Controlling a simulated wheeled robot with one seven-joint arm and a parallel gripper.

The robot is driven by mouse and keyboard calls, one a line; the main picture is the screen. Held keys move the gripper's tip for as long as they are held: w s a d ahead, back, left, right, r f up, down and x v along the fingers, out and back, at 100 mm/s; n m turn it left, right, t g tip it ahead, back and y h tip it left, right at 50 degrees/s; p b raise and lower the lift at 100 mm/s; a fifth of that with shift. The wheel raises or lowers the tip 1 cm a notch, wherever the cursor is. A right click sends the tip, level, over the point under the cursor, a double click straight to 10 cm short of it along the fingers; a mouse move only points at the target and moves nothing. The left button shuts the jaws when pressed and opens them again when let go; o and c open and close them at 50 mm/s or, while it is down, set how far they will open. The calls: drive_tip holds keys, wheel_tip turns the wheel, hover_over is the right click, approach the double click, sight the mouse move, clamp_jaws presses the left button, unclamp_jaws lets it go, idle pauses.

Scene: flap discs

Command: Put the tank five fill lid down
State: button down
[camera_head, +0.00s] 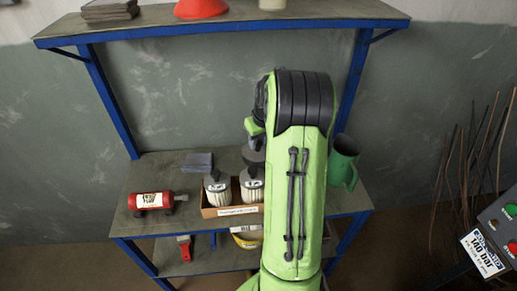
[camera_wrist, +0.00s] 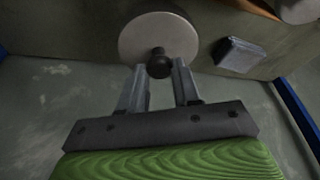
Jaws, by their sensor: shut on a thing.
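The lid (camera_wrist: 140,36) is a round, pale grey disc with a dark knob (camera_wrist: 158,62) at its middle, seen in the wrist view. My gripper (camera_wrist: 160,72) has its two grey fingers on either side of this knob and is shut on it. The lid's face is turned towards the wrist camera, over or against the grey shelf surface; I cannot tell whether it touches it. No tank is identifiable.
An upper shelf (camera_head: 150,20) overhangs. A control box (camera_head: 500,235) stands right.

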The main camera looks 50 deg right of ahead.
drive_tip(key=shift+r, duration=1.15)
